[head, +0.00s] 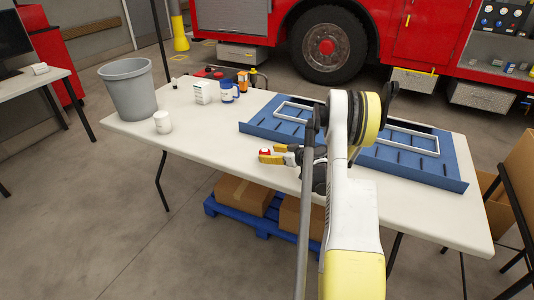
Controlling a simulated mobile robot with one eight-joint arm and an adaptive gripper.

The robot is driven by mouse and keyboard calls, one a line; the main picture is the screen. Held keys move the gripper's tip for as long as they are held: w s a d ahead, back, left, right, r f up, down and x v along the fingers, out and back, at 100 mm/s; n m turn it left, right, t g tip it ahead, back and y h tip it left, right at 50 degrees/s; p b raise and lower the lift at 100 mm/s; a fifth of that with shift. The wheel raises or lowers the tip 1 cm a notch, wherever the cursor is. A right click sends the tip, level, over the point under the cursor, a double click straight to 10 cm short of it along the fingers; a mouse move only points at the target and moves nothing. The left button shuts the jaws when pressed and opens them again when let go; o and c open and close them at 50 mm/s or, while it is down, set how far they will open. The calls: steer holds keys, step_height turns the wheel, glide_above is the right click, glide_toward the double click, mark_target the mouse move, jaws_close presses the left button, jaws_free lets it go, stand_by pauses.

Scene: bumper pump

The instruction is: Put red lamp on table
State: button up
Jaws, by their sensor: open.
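A small round red and white thing, which looks like the red lamp (265,152), shows near the table's front edge, left of the blue tray. It seems to rest on the white table (215,135), but contact with the top is too small to see. My gripper (270,154) has yellow fingertips and points left, low over the table. Its fingers are apart, with the lamp at or between their tips. I cannot tell whether they touch it. My arm hides part of the tray and the table behind it.
The blue tray (258,129) with grey frames fills the table's right part. Boxes on a blue pallet (214,209) lie below.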

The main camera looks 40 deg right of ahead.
steer(key=p+v, duration=0.3)
steer(key=v, duration=0.7)
steer(key=shift+s, duration=0.15)
steer(key=w+a+r+g, duration=0.1)
steer(key=a+r+g, duration=0.1)
steer(key=a+r, duration=0.55)
steer(key=a+r+g, duration=0.1)
steer(key=a+r, duration=0.3)
steer(key=a, duration=0.6)
steer(key=w+a+r+g, duration=0.1)
steer(key=a+r+g, duration=0.1)
steer(key=a+r, duration=0.45)
steer(key=s+a+r+m+g+h, duration=0.1)
steer(key=s+a+r, duration=0.1)
steer(key=s+a, duration=1.6)
steer(key=s, duration=0.2)
steer(key=shift+s+a+r+m+h, duration=0.3)
steer(key=shift+a+r+h, duration=0.05)
steer(key=shift+h, duration=0.05)
